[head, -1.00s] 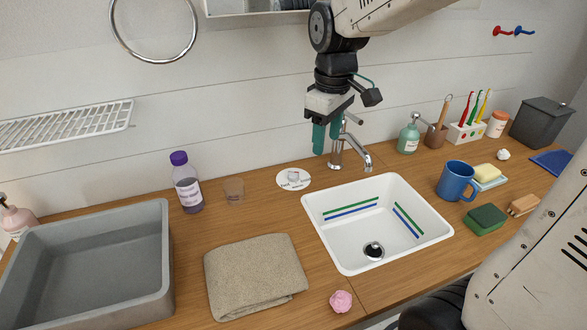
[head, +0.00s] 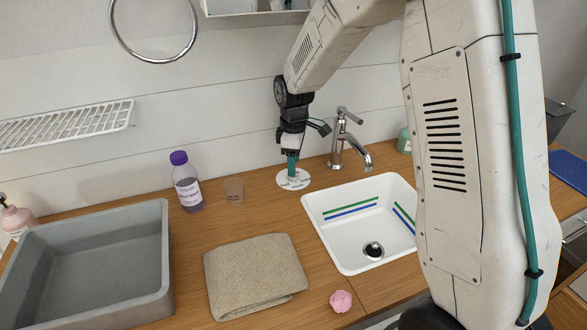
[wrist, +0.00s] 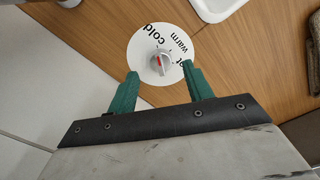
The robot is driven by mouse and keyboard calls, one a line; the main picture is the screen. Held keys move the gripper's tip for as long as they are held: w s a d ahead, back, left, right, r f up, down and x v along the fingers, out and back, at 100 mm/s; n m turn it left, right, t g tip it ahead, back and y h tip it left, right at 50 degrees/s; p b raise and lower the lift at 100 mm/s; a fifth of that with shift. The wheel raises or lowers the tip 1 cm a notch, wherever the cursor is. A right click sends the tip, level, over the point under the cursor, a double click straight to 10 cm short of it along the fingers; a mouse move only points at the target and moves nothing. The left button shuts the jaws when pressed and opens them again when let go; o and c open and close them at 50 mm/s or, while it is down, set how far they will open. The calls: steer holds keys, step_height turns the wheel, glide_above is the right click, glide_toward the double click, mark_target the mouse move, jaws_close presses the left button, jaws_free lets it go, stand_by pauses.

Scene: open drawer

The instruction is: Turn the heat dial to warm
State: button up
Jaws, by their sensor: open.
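The heat dial is a white disc (head: 301,184) on the wood counter, left of the sink. In the wrist view the disc (wrist: 141,66) carries the words cold, warm and hot. My gripper (head: 292,174) points down over the disc. In the wrist view its green fingers (wrist: 160,70) are open, one on either side of the knob and apart from it. In the head view the fingers hide the knob.
The tap (head: 345,140) and white sink (head: 345,262) stand just right of the dial. A folded towel (head: 255,275) and a grey basin (head: 85,255) are nearer the front left.

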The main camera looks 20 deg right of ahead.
steer(key=shift+f, duration=1.45)
steer(key=c, duration=1)
steer(key=shift+o, duration=0.2)
steer(key=shift+m, duration=0.3)
steer(key=m, duration=1.1)
